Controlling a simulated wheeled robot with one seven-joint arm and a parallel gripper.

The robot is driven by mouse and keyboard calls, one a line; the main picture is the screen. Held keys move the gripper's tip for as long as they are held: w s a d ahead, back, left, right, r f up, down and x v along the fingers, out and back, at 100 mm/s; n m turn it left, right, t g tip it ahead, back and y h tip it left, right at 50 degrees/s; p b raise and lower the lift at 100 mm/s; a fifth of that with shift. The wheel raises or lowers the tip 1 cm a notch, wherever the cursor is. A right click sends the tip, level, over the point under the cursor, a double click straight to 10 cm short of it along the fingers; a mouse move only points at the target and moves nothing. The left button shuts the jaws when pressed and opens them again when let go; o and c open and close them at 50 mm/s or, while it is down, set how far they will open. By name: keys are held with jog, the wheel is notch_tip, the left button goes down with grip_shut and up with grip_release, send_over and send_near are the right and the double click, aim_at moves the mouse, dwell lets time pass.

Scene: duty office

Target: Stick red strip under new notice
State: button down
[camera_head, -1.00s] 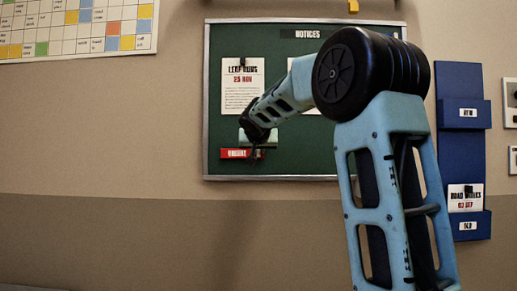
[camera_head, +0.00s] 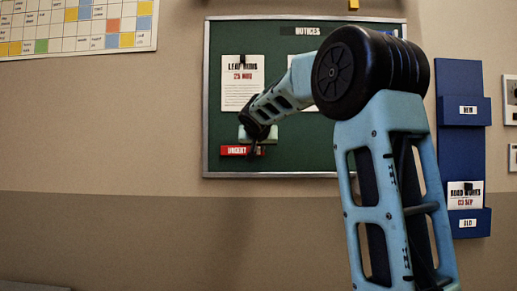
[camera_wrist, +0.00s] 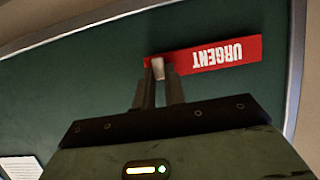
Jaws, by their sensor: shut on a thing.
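The red strip (camera_head: 237,151), marked URGENT, is at the lower left of the green notice board (camera_head: 340,163). It also shows in the wrist view (camera_wrist: 222,55), upside down. My gripper (camera_wrist: 158,68) is shut on one end of the strip. In the head view my gripper (camera_head: 256,148) is at the strip's right end, partly hidden by the wrist. The LEAF RUNS notice (camera_head: 242,92), dated 25 NOV, hangs above the strip, with bare board between them. I cannot tell whether the strip touches the board.
A second notice (camera_head: 298,70) on the board is mostly hidden behind my arm. A blue two-pocket holder (camera_head: 461,85) hangs at the right; its lower pocket, marked OLD, holds a ROAD WORKS notice (camera_head: 465,196). A coloured wall chart (camera_head: 75,30) is at upper left.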

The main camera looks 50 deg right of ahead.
jog(key=shift+w+d, duration=0.2)
jog(key=shift+d, duration=0.05)
dwell(0.6)
jog(key=c, duration=1.4)
grip_release()
jog(key=shift+a+r, duration=0.1)
jog(key=v, duration=1.7)
jog(key=shift+s+r, duration=0.1)
jog(key=shift+s, duration=0.05)
